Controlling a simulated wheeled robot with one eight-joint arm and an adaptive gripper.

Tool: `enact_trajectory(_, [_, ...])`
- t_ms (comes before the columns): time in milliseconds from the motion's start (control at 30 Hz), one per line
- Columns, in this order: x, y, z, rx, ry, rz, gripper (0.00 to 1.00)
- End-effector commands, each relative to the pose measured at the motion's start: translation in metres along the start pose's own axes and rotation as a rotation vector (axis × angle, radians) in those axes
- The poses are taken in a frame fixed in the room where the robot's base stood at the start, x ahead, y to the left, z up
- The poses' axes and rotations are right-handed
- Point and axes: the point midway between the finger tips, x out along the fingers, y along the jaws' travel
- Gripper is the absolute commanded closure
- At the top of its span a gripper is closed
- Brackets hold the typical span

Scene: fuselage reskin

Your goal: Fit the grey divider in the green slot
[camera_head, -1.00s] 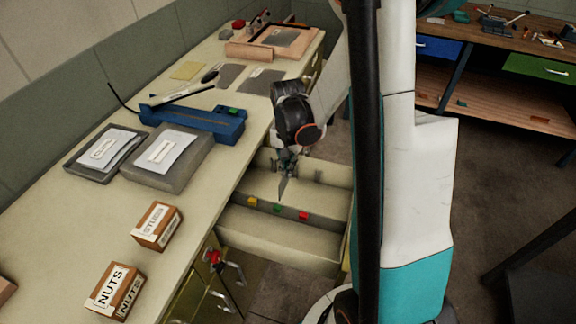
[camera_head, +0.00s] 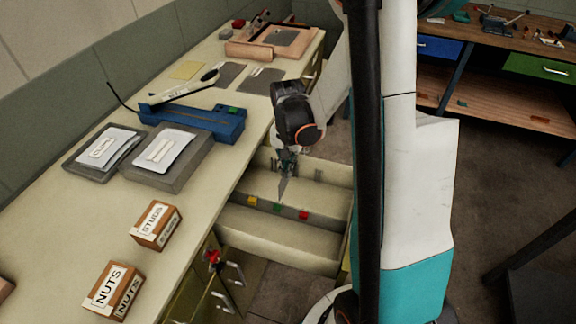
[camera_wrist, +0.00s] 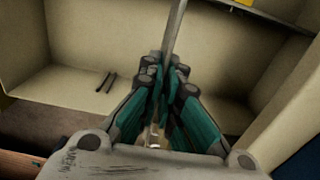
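The grey divider (camera_head: 283,188) is a thin plate seen nearly edge-on, hanging from my gripper (camera_head: 288,165) inside the open drawer. My gripper is shut on it; in the wrist view the fingers (camera_wrist: 168,85) close on both sides of the divider (camera_wrist: 174,35). The green marker (camera_head: 277,209) of the slot sits on the drawer's cross wall, between a yellow marker (camera_head: 252,201) and a red one (camera_head: 303,215). The divider's lower tip appears close to the green marker. I cannot tell whether it is in the slot.
The drawer (camera_head: 285,245) stands out from the cream bench (camera_head: 60,225). Boxes of nuts (camera_head: 115,290) and studs (camera_head: 157,225), grey cases (camera_head: 168,158) and a blue tool (camera_head: 195,120) lie on the bench. Two small dark rods (camera_wrist: 106,82) show inside the drawer.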

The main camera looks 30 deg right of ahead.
Motion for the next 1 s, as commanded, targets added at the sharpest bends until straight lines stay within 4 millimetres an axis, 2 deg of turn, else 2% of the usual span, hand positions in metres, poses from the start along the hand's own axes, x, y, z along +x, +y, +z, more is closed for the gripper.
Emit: enact_trajectory(1000, [0.024, 0.0, 0.0, 0.0, 0.0, 0.0, 1.0])
